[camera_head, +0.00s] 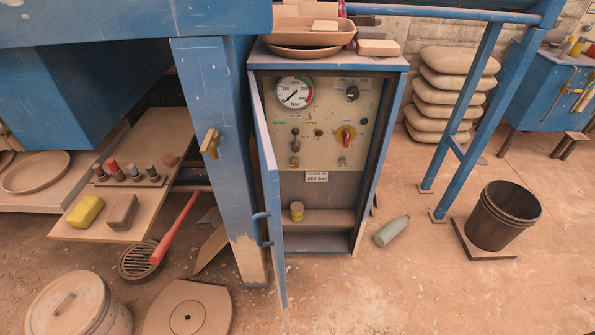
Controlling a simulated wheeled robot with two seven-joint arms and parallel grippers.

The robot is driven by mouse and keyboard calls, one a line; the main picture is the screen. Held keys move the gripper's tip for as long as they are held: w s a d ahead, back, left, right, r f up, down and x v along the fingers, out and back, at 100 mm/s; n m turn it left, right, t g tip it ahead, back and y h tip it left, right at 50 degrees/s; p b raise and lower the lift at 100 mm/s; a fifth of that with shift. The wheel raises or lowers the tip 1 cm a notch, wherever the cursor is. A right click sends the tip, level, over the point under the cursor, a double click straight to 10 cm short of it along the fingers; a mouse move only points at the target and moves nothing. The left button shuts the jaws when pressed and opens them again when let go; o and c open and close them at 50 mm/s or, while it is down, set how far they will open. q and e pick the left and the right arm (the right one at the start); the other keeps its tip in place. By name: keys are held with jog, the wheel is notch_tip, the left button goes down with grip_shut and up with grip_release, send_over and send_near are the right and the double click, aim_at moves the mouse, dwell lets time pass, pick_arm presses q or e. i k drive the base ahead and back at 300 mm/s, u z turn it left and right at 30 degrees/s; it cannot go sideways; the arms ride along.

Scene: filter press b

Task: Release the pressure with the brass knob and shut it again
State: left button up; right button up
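The blue control cabinet (381,150) stands in the middle with its door (268,190) swung open to the left. On its panel, a small brass-coloured knob (294,162) sits low on the left side; its exact setting is too small to tell. A round white pressure gauge (295,92) is at the panel's upper left; its needle points to the lower left. Neither of my grippers shows in this view.
A blue post (222,110) with a brass tap (210,143) stands left of the open door. A red-handled tool (175,228) leans by the wooden shelf. A bottle (392,231) and a bucket (503,215) stand or lie at the right.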

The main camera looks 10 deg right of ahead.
aim_at(295, 162)
jog(key=z, duration=2.1)
jog(key=i, duration=3)
jog(key=u, duration=3.05)
jog(key=i, duration=0.5)
jog(key=u, duration=0.1)
